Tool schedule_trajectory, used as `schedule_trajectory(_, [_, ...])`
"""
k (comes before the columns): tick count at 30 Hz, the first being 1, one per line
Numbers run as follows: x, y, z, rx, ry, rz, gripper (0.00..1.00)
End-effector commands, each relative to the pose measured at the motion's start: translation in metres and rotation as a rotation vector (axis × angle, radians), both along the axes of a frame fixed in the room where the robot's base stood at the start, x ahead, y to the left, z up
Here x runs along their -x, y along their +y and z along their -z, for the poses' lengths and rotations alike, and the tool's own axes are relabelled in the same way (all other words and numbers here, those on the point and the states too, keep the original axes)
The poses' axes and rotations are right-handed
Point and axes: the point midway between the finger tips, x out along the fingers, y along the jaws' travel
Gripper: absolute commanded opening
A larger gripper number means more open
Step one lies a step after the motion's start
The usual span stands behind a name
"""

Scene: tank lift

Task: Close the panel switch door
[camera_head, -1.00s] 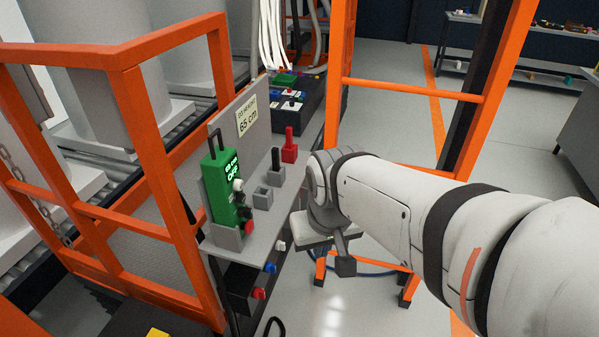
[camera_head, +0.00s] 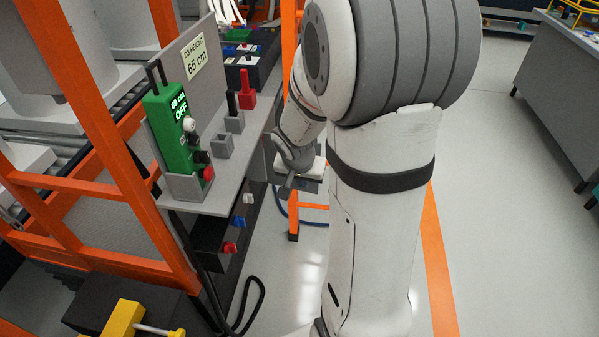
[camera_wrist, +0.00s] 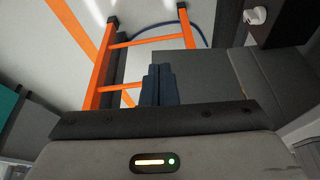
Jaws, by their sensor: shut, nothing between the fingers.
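My gripper (camera_head: 286,188) hangs to the right of the shelf's edge in the head view, pointing down, and is partly hidden by my arm. In the wrist view its dark fingers (camera_wrist: 158,85) are together and empty. A dark switch panel (camera_head: 226,228) with white, blue and red knobs sits under the shelf. In the wrist view a dark panel with a white knob (camera_wrist: 256,15) shows at the top right. A flat grey surface (camera_wrist: 227,82) lies just right of the fingers; I cannot tell whether it is the door. The door is not clearly visible in the head view.
The grey shelf (camera_head: 228,185) carries a green control box (camera_head: 172,128), a red holder (camera_head: 246,90) and grey holders. Orange frame posts (camera_head: 118,130) stand at left. A black cable (camera_head: 252,312) loops on the floor. An orange stand (camera_wrist: 148,40) shows beyond my fingers.

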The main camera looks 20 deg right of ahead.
Motion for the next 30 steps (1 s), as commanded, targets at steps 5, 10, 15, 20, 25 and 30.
schedule_trajectory(5, [-0.010, -0.009, 0.041, 0.000, 0.004, 0.001, 0.00])
schedule_trajectory(10, [-0.028, -0.025, 0.041, 0.000, 0.000, 0.003, 0.00])
schedule_trajectory(15, [-0.040, -0.033, 0.042, -0.001, 0.000, 0.002, 0.00])
schedule_trajectory(20, [-0.043, -0.036, 0.043, 0.000, -0.001, 0.002, 0.00])
schedule_trajectory(25, [-0.043, -0.037, 0.044, 0.000, -0.001, 0.002, 0.00])
schedule_trajectory(30, [-0.044, -0.036, 0.043, 0.000, 0.000, -0.002, 0.00])
